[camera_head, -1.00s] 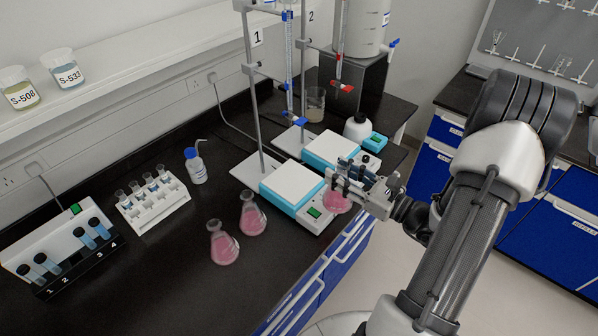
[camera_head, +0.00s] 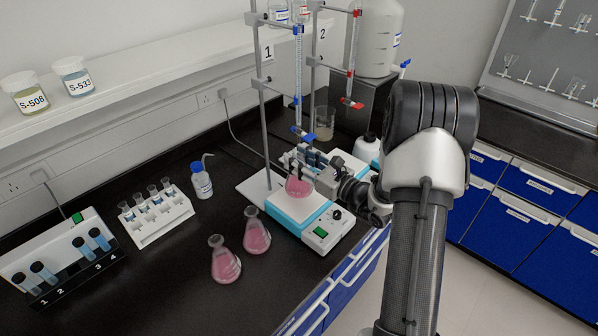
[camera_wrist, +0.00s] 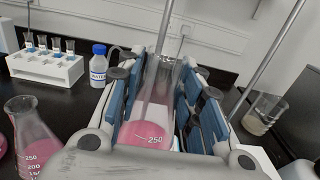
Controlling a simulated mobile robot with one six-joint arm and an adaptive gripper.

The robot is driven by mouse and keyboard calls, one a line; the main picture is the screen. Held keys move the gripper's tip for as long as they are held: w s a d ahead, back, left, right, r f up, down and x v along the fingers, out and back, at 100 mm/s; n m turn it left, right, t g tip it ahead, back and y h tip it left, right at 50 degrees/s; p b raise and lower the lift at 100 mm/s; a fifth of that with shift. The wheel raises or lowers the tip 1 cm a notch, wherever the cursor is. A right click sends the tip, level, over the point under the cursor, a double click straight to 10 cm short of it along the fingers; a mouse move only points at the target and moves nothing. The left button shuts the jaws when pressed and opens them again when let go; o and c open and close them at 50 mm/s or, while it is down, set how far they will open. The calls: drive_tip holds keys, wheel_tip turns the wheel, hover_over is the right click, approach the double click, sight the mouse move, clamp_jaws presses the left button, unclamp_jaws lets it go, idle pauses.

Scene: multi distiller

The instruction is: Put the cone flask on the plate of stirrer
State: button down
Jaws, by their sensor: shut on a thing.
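My gripper (camera_head: 303,163) is shut on a cone flask (camera_head: 299,187) with pink liquid. The flask is upright and over the white plate of the front stirrer (camera_head: 294,209), under stand 1's burette. I cannot tell whether its base touches the plate. In the wrist view the held flask (camera_wrist: 150,118) is between the blue finger pads, with its "250" mark showing and its base hidden by the gripper. The second stirrer (camera_head: 334,160) stands behind, partly hidden by my gripper. Two more pink cone flasks stand on the bench, one nearer (camera_head: 224,262) and one beside it (camera_head: 256,234).
Stand 1's pole (camera_head: 265,130) and its burette (camera_head: 298,85) rise close to my gripper. A beaker (camera_head: 324,124) stands behind. A blue-capped bottle (camera_head: 201,183), a white vial rack (camera_head: 158,216) and a black tube holder (camera_head: 60,276) are on the left bench.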

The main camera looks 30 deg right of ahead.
drive_tip(key=shift+w+f+b, duration=0.15)
drive_tip(key=shift+f+b, duration=0.65)
drive_tip(key=shift+f, duration=1)
drive_tip(key=shift+r, duration=0.1)
drive_tip(key=c, duration=1.6)
unclamp_jaws()
drive_tip(key=shift+f, duration=0.2)
drive_tip(key=o, duration=0.5)
